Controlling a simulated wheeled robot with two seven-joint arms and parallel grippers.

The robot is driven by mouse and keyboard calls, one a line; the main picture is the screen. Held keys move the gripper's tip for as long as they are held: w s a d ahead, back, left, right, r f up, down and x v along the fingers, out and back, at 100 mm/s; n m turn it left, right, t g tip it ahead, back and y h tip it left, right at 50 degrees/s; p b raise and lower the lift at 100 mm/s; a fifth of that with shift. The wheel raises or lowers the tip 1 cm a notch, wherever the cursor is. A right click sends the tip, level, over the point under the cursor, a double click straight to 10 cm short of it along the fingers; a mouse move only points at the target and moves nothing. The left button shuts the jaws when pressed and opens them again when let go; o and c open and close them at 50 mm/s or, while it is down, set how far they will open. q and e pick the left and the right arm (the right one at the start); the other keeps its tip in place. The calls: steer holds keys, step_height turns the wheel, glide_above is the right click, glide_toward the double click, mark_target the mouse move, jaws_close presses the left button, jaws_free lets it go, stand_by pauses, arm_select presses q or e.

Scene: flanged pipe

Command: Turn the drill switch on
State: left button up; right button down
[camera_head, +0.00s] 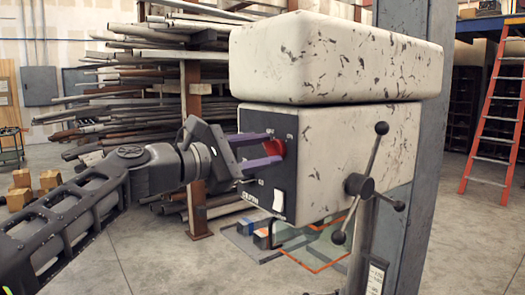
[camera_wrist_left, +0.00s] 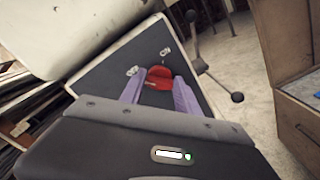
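The drill (camera_head: 335,145) is a large worn cream drill press head with a black front panel (camera_head: 263,185). A red switch (camera_head: 275,147) sits near the top of that panel, and it also shows in the left wrist view (camera_wrist_left: 159,77). My left gripper (camera_head: 272,149) reaches the panel from the left with its purple fingers open, one on each side of the red switch. In the left wrist view the finger ends are close beside the switch; I cannot tell whether they touch it. My right gripper is not in view.
A three-armed feed handle (camera_head: 359,184) sticks out from the drill's right side. A white rocker (camera_head: 278,201) is lower on the panel. A grey column (camera_head: 412,150) stands behind. Pipe racks (camera_head: 130,100) fill the back left; an orange ladder (camera_head: 497,120) stands right.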

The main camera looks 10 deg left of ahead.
arm_select(q)
jaws_close()
steer(key=shift+f, duration=0.1)
stand_by(0.3)
steer(key=m+b, duration=0.3)
steer(key=shift+d+f, duration=0.1)
steer(key=shift+f, duration=0.1)
steer(key=m+b, duration=0.2)
steer(key=m, duration=0.1)
steer(key=shift+f+m, duration=0.1)
steer(key=shift+m, duration=0.3)
steer(key=m+b, duration=0.4)
steer(key=m, duration=0.2)
steer(key=shift+f, duration=0.15)
steer(key=m+b, duration=0.1)
steer(key=m, duration=0.4)
steer(key=shift+b, duration=0.35)
